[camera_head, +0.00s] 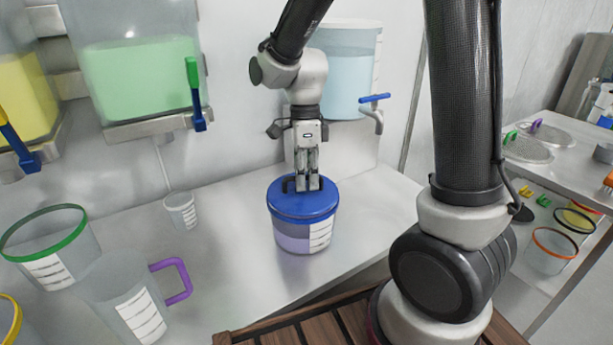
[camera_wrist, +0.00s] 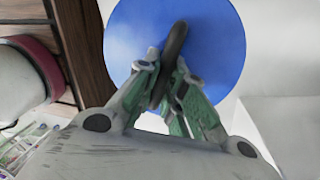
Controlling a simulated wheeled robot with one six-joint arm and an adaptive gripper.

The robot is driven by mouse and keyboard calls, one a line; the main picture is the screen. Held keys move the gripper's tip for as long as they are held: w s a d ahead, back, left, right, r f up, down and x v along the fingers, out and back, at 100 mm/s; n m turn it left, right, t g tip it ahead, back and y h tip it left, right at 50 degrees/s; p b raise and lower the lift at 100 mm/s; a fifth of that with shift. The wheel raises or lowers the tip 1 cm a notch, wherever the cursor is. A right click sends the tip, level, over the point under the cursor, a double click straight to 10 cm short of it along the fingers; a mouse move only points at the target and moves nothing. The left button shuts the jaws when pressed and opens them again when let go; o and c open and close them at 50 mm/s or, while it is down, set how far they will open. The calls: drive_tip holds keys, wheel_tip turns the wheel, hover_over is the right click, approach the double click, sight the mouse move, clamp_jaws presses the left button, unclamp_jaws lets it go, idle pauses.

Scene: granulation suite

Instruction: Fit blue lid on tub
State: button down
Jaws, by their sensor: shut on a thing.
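The blue lid (camera_head: 318,207) lies on top of the clear tub (camera_head: 292,237), which holds a pale purple content and has a white label of lines. The lid looks level and covers the tub's mouth; whether it is pressed fully down I cannot tell. My gripper (camera_head: 308,186) points down over the lid and is shut on its dark handle. In the wrist view the blue lid (camera_wrist: 216,50) fills the upper middle, and the fingers of my gripper (camera_wrist: 168,80) pinch the black handle (camera_wrist: 174,42). The tub is mostly hidden beneath the lid there.
A purple-handled jug (camera_head: 125,298), a green-rimmed tub (camera_head: 50,250) and a small beaker (camera_head: 181,211) stand at left on the steel bench (camera_head: 230,255). A tank (camera_head: 343,75) with a blue-handled tap (camera_head: 374,99) hangs behind. Bench around the tub is clear.

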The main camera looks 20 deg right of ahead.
drive_tip(key=shift+f, duration=0.3)
drive_tip(key=c, duration=1.4)
unclamp_jaws()
drive_tip(key=shift+c, duration=0.2)
drive_tip(key=shift+r, duration=0.1)
wheel_tip(320, 180, up, 12)
drive_tip(key=w, duration=0.2)
drive_tip(key=shift+d+f, duration=0.2)
drive_tip(key=shift+d, duration=0.05)
drive_tip(key=shift+w, duration=0.1)
